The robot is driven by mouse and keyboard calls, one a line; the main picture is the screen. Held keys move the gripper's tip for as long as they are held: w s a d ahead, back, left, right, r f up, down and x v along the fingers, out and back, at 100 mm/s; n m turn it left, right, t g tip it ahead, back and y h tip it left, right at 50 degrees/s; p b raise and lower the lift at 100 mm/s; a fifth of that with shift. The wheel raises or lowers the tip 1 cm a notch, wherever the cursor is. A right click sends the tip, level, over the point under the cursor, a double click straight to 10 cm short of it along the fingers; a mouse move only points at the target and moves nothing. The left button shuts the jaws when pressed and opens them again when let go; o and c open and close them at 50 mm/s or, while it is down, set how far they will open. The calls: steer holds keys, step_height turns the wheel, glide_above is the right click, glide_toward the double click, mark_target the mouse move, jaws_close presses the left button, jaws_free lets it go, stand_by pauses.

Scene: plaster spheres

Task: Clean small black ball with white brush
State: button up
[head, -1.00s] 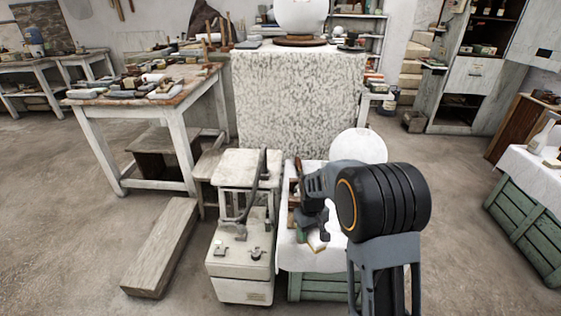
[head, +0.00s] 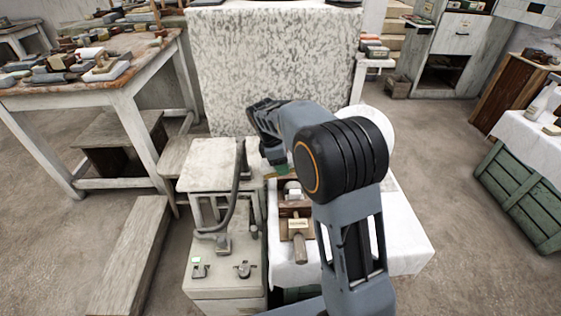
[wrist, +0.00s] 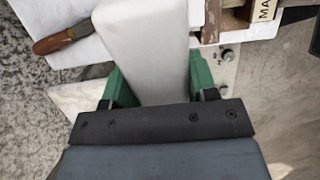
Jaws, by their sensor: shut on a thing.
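My gripper (wrist: 160,84) has green fingers on both sides of a long white block-like thing (wrist: 148,45) and is shut on it. No bristles show on this thing, so I cannot tell for sure that it is the white brush. In the head view my gripper (head: 279,163) hangs over the gap between the grey-white cabinet and the cloth-covered table, mostly hidden by my own arm. What it holds is hardly visible there. I see no small black ball in either view now.
A mottled white pedestal (head: 270,65) stands ahead, its top barely in view. The cabinet (head: 208,165) with a curved hose is at left. The white-clothed table (head: 405,225) bears a wooden holder (head: 297,228) and a white sphere (head: 381,128). A brown-handled tool (wrist: 55,42) lies on white cloth.

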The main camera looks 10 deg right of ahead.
steer(key=b, duration=0.4)
glide_above(286, 186)
steer(key=shift+a+f, duration=0.1)
steer(key=shift+f, duration=2)
steer(key=shift+b+x, duration=0.6)
steer(key=shift+x, duration=0.75)
steer(key=shift+s, duration=0.1)
steer(key=shift+s+d+r+p, duration=0.1)
steer(key=shift+d+r+p, duration=0.1)
steer(key=shift+d+p, duration=0.35)
steer(key=shift+s+d+r+p, duration=0.15)
steer(key=shift+d+r+p, duration=0.1)
steer(key=shift+d+p, duration=0.25)
steer(key=shift+w+a+f+p, duration=0.15)
steer(key=shift+a+f, duration=0.05)
steer(key=shift+a, duration=0.4)
steer(key=shift+w+a+f+p, duration=0.1)
steer(key=shift+w+a+f, duration=0.05)
steer(key=shift+a, duration=0.45)
steer(key=shift+w+a+f+p, duration=0.15)
steer(key=shift+a+f, duration=0.05)
steer(key=shift+a, duration=0.35)
steer(key=shift+a+f, duration=0.15)
steer(key=shift+a, duration=0.05)
steer(key=shift+d, duration=0.1)
